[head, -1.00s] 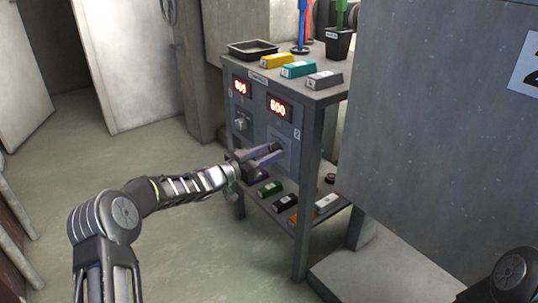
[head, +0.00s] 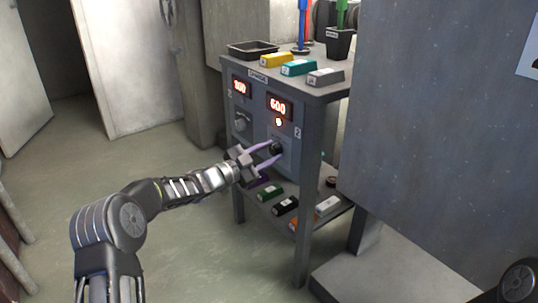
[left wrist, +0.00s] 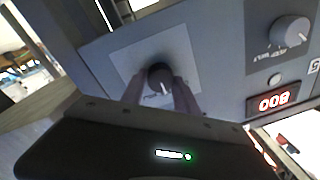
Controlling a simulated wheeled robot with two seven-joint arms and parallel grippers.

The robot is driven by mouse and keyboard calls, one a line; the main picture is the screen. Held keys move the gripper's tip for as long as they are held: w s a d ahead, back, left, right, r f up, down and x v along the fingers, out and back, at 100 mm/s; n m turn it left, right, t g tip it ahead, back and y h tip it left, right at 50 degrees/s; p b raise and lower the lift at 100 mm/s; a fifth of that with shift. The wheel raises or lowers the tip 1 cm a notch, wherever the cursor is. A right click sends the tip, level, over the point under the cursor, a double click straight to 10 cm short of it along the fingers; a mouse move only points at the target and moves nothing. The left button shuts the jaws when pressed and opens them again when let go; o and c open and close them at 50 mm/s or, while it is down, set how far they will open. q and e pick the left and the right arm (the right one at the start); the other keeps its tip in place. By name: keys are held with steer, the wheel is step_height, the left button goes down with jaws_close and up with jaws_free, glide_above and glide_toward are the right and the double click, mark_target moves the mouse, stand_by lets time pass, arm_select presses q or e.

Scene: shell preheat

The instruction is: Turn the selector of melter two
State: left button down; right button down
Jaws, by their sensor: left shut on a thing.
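The melter two selector is a round dark knob (head: 277,148) on the right half of the grey front panel, below a red display (head: 279,105) that seems to read 600. My right gripper is out of view.
A second grey knob (head: 241,123) and display (head: 241,87) are on the panel's left half. Yellow (head: 277,60), teal (head: 298,68) and grey (head: 325,77) blocks and a black tray (head: 252,49) stand on top. A large grey cabinet (head: 430,130) blocks the right.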

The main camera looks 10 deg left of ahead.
arm_select(q)
steer(key=c, duration=0.9)
jaws_free()
steer(key=p+v, duration=0.2)
steer(key=v, duration=0.5)
steer(key=shift+s+a+p, duration=0.25)
steer(key=shift+s+p, duration=0.05)
steer(key=shift+p, duration=0.05)
